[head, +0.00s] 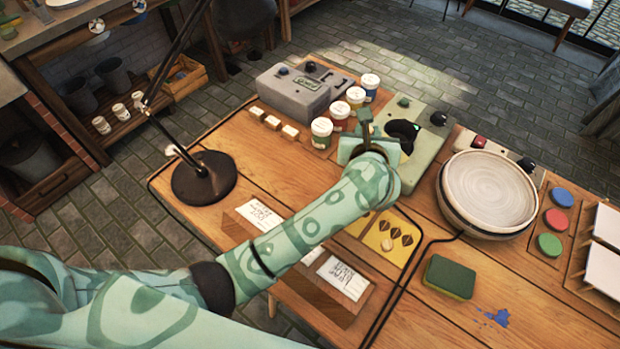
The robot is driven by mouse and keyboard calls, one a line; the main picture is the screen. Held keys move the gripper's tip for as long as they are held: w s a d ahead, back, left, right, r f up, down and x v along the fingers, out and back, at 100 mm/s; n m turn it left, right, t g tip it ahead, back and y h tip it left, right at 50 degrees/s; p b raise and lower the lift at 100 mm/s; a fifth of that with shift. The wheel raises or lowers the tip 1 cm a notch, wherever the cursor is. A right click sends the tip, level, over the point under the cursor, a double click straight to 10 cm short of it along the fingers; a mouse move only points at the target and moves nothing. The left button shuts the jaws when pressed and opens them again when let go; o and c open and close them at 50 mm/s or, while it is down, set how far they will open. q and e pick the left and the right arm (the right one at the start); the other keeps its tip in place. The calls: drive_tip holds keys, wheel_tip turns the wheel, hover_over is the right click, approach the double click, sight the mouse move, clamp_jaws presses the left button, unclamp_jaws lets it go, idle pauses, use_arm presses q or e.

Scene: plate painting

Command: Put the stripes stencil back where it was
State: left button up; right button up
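My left gripper (372,143) is over the back middle of the table, beside the paint jars and in front of a grey-green device. Its fingers face away and are mostly hidden by my own wrist. A small green upright piece (364,121) shows just beyond it; I cannot tell whether it is held. A yellow panel (408,256) with dark leaf shapes lies on the table, partly covered by my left forearm. I cannot make out the stripes stencil for certain. My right gripper is not in view.
Paint jars (321,133) and a grey box (292,92) stand at the back left. A lamp base (204,178) is left of my arm. A round plate (487,190) sits on a wheel at right. A green sponge (449,277) lies at the front, near a blue paint spot (497,317).

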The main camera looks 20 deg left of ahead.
use_arm(q)
drive_tip(key=s+a+f, duration=0.2)
drive_tip(key=a+f, duration=0.3)
drive_tip(key=a, duration=0.4)
drive_tip(key=b, duration=0.2)
hover_over(304, 175)
drive_tip(key=f, duration=0.4)
drive_tip(key=shift+w+d, duration=0.2)
drive_tip(key=shift+d, duration=0.2)
drive_tip(key=f+b, duration=0.1)
drive_tip(key=f, duration=0.1)
drive_tip(key=f+b, duration=0.1)
drive_tip(key=shift+s+a+f, duration=0.15)
drive_tip(key=shift+a+f, duration=0.25)
drive_tip(key=shift+f, duration=0.2)
drive_tip(key=shift+r, duration=0.1)
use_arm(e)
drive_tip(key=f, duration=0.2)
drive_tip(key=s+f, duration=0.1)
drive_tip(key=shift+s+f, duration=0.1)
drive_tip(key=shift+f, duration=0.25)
